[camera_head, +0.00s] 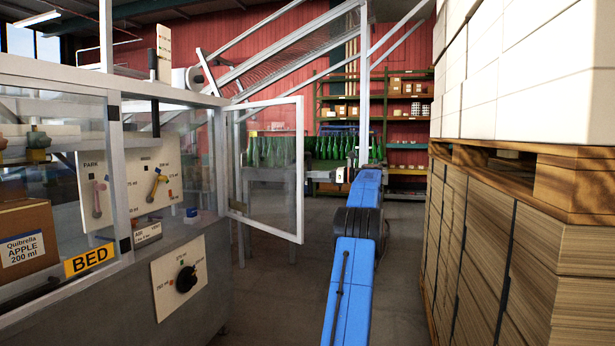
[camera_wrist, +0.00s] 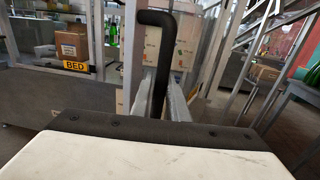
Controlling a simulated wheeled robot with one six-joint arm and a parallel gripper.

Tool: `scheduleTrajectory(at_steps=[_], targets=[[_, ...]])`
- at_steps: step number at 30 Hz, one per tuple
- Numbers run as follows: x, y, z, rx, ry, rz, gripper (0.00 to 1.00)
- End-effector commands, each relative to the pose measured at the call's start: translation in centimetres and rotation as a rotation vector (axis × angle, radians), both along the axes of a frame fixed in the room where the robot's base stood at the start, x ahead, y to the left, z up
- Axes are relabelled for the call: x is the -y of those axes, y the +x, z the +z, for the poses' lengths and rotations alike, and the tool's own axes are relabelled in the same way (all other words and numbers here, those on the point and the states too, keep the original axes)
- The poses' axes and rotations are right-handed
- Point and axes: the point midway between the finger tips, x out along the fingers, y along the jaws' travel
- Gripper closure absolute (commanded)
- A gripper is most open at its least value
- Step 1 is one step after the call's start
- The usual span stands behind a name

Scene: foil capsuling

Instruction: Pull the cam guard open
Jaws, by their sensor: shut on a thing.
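The cam guard (camera_head: 266,170) is a clear panel in a pale metal frame. In the head view it stands swung out from the machine at an angle, with an opening beside it. In the wrist view a black bent handle (camera_wrist: 158,50) rises between the two grey fingers of my gripper (camera_wrist: 160,100), which are shut on its upright part.
The machine cabinet has a BED label (camera_head: 90,260), a lever panel (camera_head: 130,190) and a black knob (camera_head: 187,279). An apple carton (camera_head: 28,240) sits behind glass. Green bottles (camera_head: 270,152) stand beyond. Stacked pallets (camera_head: 490,230) wall the right side. Floor is clear between cabinet and arm.

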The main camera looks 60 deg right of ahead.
Motion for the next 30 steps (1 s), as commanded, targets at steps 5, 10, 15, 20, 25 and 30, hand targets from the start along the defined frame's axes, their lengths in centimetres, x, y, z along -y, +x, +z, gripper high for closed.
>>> scheduleTrajectory(at_steps=[5, 10, 15, 20, 25, 30], targets=[[0.0, 0.0, 0.0, 0.000, 0.001, 0.000, 1.00], [0.0, 0.0, 0.0, 0.000, 0.001, 0.000, 1.00], [0.0, 0.0, 0.0, 0.000, 0.001, 0.000, 0.68], [0.0, 0.0, 0.0, 0.000, 0.000, 0.000, 0.68], [0.5, -1.0, 0.0, 0.000, 0.000, -0.001, 0.68], [1.7, -3.6, -0.1, 0.000, 0.000, -0.003, 0.68]])
